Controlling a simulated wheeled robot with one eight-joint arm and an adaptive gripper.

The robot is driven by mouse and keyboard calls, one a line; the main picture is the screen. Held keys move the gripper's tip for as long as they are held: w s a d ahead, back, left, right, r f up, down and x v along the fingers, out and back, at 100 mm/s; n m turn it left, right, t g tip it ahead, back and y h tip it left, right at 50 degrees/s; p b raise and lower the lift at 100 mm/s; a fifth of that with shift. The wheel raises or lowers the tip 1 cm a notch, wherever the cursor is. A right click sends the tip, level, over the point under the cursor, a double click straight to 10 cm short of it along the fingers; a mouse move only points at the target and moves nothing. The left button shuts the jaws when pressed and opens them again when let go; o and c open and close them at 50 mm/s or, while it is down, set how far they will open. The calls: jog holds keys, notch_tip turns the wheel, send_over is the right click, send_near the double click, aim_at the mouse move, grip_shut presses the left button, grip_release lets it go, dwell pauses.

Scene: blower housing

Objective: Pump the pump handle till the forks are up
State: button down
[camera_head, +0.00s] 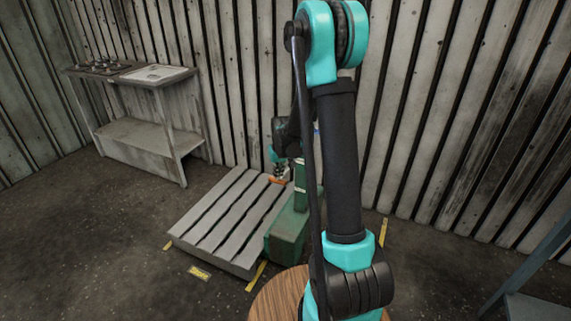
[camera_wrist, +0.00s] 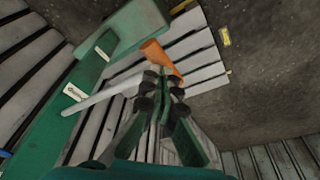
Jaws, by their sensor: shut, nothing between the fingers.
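The pump handle (camera_wrist: 100,95) is a pale grey lever with an orange grip (camera_wrist: 158,54) at its end, seen in the wrist view. In the head view the orange grip (camera_head: 277,180) is small, just over the pallet's edge. The handle belongs to a green pallet truck (camera_head: 287,232) with an upright green mast (camera_wrist: 62,105). My gripper (camera_wrist: 163,75) is shut and empty, its fingertips right by the lower end of the grip; I cannot tell whether they touch it. In the head view my gripper (camera_head: 280,170) is small and partly hidden. The forks are not visible.
A slatted grey pallet (camera_head: 222,218) lies beside the truck's body, with yellow floor marks (camera_head: 199,272) around it. A round wooden top (camera_head: 275,298) is near the front. Plank walls close off the back; the left floor is clear.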

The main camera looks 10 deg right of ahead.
jog(key=x, duration=0.2)
jog(key=s+x, duration=0.1)
jog(key=x, duration=0.2)
jog(key=shift+d+f, duration=0.1)
jog(key=shift+f, duration=0.35)
jog(key=w+v, duration=0.1)
jog(key=v, duration=0.7)
jog(key=w+v, duration=0.1)
jog(key=v, duration=0.3)
jog(key=shift+w+a+r, duration=0.2)
jog(key=shift+w+r, duration=0.1)
jog(key=shift+w, duration=0.05)
jog(key=shift+f, duration=0.1)
notch_tip(320, 180, down, 12)
jog(key=shift+f, duration=0.1)
notch_tip(320, 180, up, 13)
jog(key=shift+f, duration=0.2)
jog(key=shift+r, duration=0.1)
dwell(0.6)
